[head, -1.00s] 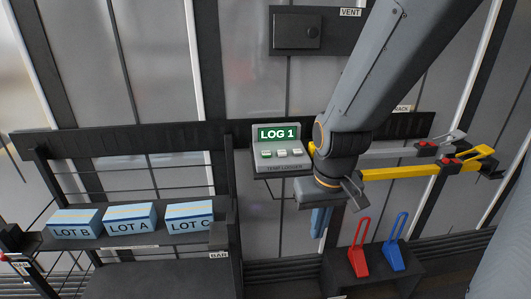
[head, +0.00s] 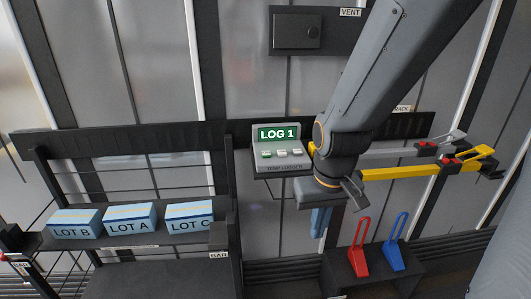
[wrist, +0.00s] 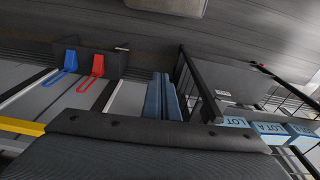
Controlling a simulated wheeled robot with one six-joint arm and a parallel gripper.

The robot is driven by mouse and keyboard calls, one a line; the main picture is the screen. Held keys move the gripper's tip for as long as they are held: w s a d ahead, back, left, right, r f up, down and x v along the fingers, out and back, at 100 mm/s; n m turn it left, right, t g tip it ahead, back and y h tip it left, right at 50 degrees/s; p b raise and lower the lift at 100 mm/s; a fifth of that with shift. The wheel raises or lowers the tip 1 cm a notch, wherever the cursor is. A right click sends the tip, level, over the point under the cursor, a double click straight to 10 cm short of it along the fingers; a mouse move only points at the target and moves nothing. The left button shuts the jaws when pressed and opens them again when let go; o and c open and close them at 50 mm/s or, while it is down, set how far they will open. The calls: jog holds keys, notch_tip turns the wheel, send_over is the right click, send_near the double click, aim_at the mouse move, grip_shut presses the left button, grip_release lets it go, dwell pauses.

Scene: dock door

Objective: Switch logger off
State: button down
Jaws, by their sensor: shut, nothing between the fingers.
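The temp logger (head: 281,151) is a grey box on a small bracket on the dark rail, in the middle of the head view. Its green screen (head: 277,133) reads LOG 1. Below the screen are one green button (head: 266,154) and two pale buttons (head: 288,152). My gripper (head: 320,222) points down, to the right of the logger and lower than it, apart from it. Its blue fingers are shut and empty. They also show in the wrist view (wrist: 162,98), where the logger does not appear.
Lot boxes (head: 130,219) stand on a shelf at left. A yellow bar (head: 400,172) and a grey bar lie right of my gripper. Red (head: 359,250) and blue (head: 394,244) handled pieces stand on a dark block below right. A vent panel (head: 297,32) is above.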

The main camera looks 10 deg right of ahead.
notch_tip(320, 180, up, 17)
jog(key=m+t+y+p, duration=0.6)
jog(key=m+p, duration=0.2)
jog(key=m, duration=1.1)
send_over(269, 154)
jog(key=shift+w+d+r, duration=0.1)
jog(key=shift+r, duration=0.05)
notch_tip(269, 154, down, 8)
jog(key=b, duration=0.6)
jog(key=shift+r, duration=0.1)
jog(key=shift+f+b, duration=0.55)
jog(key=shift+b, duration=0.1)
jog(key=shift+f, duration=0.1)
jog(key=shift+f+b, duration=0.35)
jog(key=shift+b, duration=0.25)
